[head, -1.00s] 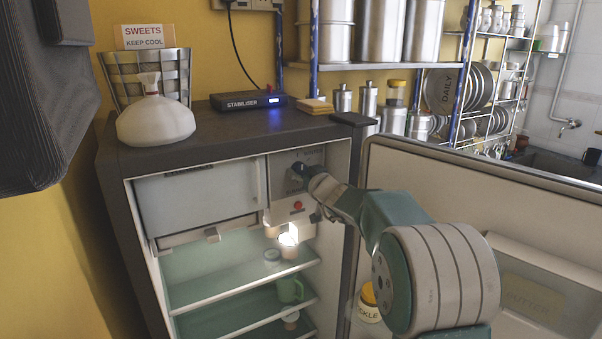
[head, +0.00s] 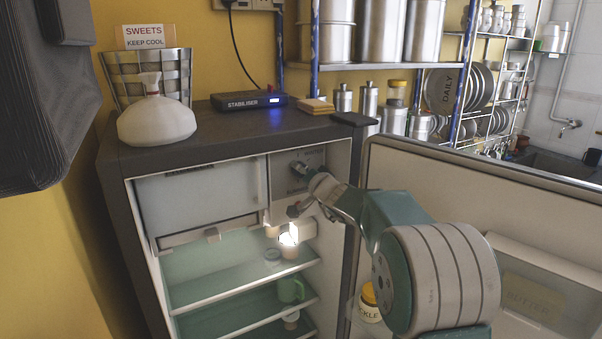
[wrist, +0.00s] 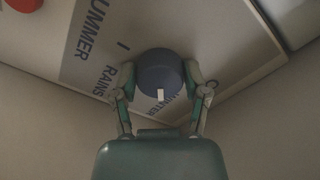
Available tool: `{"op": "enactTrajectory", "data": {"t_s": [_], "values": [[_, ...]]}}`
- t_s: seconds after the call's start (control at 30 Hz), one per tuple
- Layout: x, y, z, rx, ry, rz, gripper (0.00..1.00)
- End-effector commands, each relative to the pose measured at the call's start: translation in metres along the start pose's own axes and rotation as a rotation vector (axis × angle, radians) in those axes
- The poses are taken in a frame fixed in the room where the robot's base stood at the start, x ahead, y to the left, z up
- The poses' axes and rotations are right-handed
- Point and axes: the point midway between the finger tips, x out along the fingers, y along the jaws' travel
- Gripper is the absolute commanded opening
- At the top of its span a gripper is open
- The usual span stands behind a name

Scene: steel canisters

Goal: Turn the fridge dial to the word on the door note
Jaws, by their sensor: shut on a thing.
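The blue-grey round dial (wrist: 160,70) is between my gripper's two fingers (wrist: 158,78) in the wrist view, one finger on each side. My gripper is shut on it. A white mark on the dial is at its lower side in that view. The panel shows SUMMER (wrist: 96,32), RAINS (wrist: 122,78) and part of WINTER (wrist: 174,108), partly hidden by the dial and fingers. In the head view my gripper (head: 300,188) reaches the control panel (head: 284,172) at the fridge's upper right. No readable season word shows on the open door (head: 440,185).
A red button (wrist: 24,4) is at the wrist view's upper left. A lit lamp (head: 288,237) is below the panel, close to my gripper. The freezer flap (head: 200,190) is left of it, and glass shelves (head: 240,285) are below. The open door stands close right of my arm.

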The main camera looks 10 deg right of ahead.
Motion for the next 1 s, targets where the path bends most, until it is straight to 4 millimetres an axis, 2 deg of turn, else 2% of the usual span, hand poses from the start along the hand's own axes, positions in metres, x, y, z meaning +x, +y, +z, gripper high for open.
{"op": "enactTrajectory", "data": {"t_s": [1.0], "values": [[0.0001,0.0028,0.0002,0.965,0.003,0.005,0.11]]}}
